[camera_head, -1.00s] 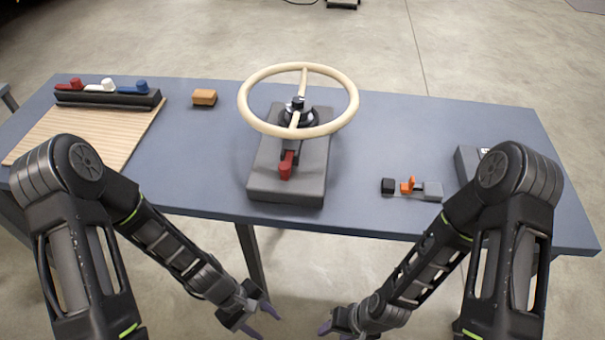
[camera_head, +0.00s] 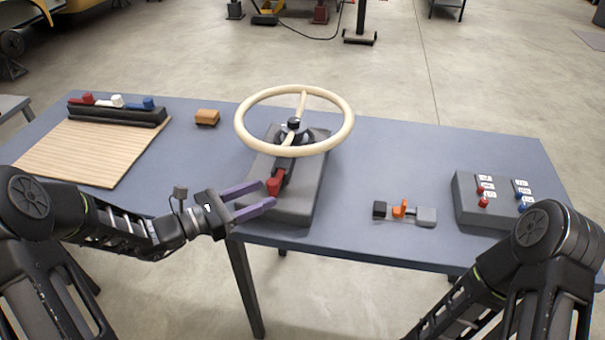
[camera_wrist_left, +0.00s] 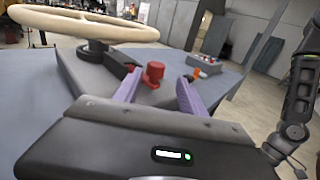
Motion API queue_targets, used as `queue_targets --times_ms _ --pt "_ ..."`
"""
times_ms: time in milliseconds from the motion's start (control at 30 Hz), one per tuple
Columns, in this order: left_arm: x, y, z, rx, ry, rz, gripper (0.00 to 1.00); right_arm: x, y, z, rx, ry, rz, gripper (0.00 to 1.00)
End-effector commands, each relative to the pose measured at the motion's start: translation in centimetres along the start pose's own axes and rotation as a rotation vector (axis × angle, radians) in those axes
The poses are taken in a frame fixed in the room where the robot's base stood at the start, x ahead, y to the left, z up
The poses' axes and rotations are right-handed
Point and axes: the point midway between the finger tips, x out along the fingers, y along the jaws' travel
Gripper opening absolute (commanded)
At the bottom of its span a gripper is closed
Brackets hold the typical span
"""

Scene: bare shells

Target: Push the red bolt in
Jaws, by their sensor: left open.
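The red bolt (camera_head: 274,186) sticks out at the near end of a dark mount on the grey base (camera_head: 293,208) below the cream steering wheel (camera_head: 347,135). It also shows in the left wrist view (camera_wrist_left: 153,74), just beyond and between my purple fingertips. My left gripper (camera_head: 268,193) is open, coming from the left, with its fingertips close at the bolt. I cannot tell whether they touch it. In the left wrist view the left gripper (camera_wrist_left: 158,88) has nothing between its fingers. My right arm is at the lower right; its gripper is out of frame.
A black rack with red, white and blue levers (camera_head: 117,115) stands behind a wooden board (camera_head: 85,150) at left. An orange-brown block (camera_head: 207,117) lies nearby. An orange-handled latch (camera_head: 399,208) and a grey switch box (camera_head: 465,205) are at right. The wheel overhangs the base.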

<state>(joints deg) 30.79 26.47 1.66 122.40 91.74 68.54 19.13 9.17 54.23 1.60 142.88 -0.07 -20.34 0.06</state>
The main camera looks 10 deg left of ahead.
Motion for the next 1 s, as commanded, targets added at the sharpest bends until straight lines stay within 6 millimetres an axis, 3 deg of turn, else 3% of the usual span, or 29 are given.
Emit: queue_targets --times_ms 100,500,1000 --pt "-0.4 0.9 0.8 -0.003 -0.028 0.026 0.49 0.1 -0.1 0.1 -0.002 -0.001 -0.001 0.45" --pt "0.1 0.8 0.9 -0.004 -0.027 0.022 0.49 -0.1 -0.1 0.1 -0.003 -0.002 -0.001 0.45" --pt "6.7 0.9 1.1 -0.004 -0.027 0.02 0.49 -1.3 -0.6 0.1 -0.002 -0.003 -0.001 0.45"
